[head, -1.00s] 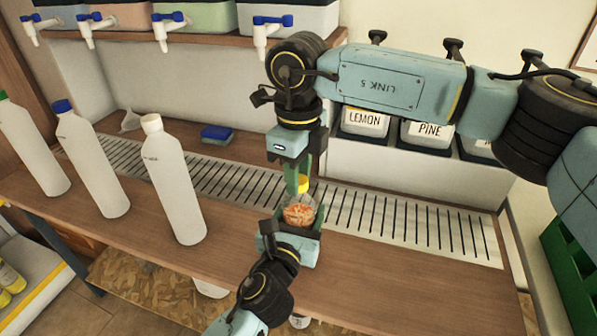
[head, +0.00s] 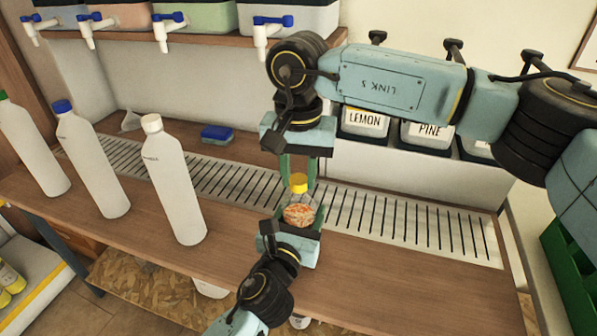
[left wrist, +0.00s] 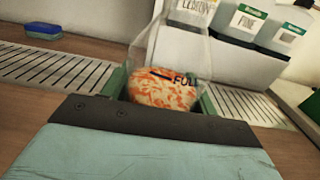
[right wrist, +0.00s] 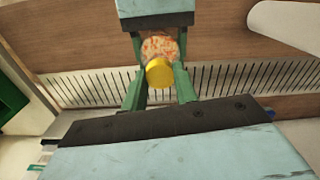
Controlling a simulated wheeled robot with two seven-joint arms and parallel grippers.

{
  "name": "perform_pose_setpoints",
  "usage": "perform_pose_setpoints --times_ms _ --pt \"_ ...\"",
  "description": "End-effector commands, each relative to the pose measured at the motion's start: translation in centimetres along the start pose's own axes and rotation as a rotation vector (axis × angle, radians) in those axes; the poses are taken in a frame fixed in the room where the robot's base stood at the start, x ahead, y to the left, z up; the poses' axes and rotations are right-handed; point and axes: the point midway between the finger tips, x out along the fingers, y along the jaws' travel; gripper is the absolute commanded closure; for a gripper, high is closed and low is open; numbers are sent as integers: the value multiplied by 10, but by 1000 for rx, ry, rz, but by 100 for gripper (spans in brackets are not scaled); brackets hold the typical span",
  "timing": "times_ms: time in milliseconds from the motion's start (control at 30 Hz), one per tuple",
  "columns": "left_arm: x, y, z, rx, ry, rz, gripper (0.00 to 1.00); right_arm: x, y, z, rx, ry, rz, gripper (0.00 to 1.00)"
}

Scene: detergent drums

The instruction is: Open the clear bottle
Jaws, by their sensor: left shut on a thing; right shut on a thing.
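The clear bottle (head: 299,214) stands upright over the front of the counter, with orange and white contents. A "FULL" mark shows on it in the left wrist view (left wrist: 170,80). My left gripper (head: 297,232) is shut around its lower body from the front. The yellow cap (head: 299,181) is at the bottle's top, and also shows in the right wrist view (right wrist: 159,72). My right gripper (head: 299,174) points down from above, its green fingers shut on either side of the cap. I cannot tell whether the cap is loose from the neck.
Three white bottles stand at left, with a green, a blue (head: 90,160) and a white cap (head: 174,185). A blue sponge (head: 217,133) lies behind the metal drain grate (head: 400,221). Labelled bins (head: 364,122) stand behind at right. The front counter at right is clear.

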Motion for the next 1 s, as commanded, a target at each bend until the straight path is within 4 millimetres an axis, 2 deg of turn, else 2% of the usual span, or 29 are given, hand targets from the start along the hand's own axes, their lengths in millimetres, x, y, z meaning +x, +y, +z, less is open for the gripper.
perform_pose_setpoints --times_ms 100,200,1000 --pt "0 0 -1 -1 3 0 100 0 0 1 -165 -2 0 98" --pt "0 0 -1 -2 3 0 100 0 0 0 -249 -2 0 98" --pt "0 0 -1 -1 3 0 100 -4 0 0 -251 -1 0 98"
